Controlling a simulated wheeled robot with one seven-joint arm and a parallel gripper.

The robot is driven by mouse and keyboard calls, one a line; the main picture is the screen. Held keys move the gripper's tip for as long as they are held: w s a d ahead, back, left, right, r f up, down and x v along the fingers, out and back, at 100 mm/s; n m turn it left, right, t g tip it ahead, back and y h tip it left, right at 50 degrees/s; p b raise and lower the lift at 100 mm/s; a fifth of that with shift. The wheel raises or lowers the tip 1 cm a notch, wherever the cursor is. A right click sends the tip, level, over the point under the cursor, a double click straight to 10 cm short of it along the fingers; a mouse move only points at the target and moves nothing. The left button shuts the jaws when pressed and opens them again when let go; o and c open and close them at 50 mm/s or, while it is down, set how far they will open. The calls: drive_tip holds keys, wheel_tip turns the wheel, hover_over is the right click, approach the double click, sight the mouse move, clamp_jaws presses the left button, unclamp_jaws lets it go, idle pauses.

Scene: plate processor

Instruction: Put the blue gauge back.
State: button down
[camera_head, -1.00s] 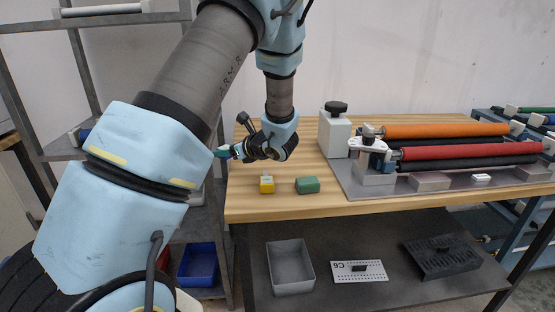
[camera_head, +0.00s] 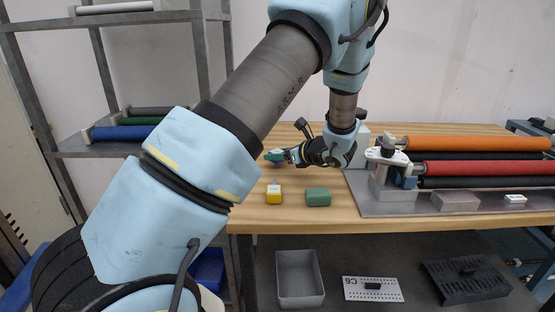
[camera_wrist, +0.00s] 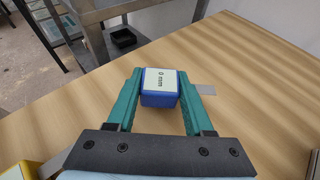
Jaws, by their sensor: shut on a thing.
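The blue gauge (camera_wrist: 158,99) is a small blue block with a white top label reading "0 mm". In the wrist view it sits between the teal fingers of my gripper (camera_wrist: 160,78), which is shut on it. In the head view my gripper (camera_head: 274,156) is over the left part of the wooden table, behind the yellow block (camera_head: 274,194). The gauge is hard to make out there. A green block (camera_head: 318,197) sits right of the yellow one. A flat grey patch (camera_wrist: 206,89) lies on the table just right of the fingers in the wrist view.
The roller machine (camera_head: 470,168) stands on a metal plate at the right. A lower shelf holds a grey bin (camera_head: 300,280), a white perforated plate (camera_head: 372,289) and a black tray (camera_head: 470,281). A metal rack (camera_head: 120,148) with rollers stands left.

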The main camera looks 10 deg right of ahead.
drive_tip(key=shift+f, duration=0.95)
drive_tip(key=shift+f, duration=0.15)
drive_tip(key=shift+c, duration=1.4)
unclamp_jaws()
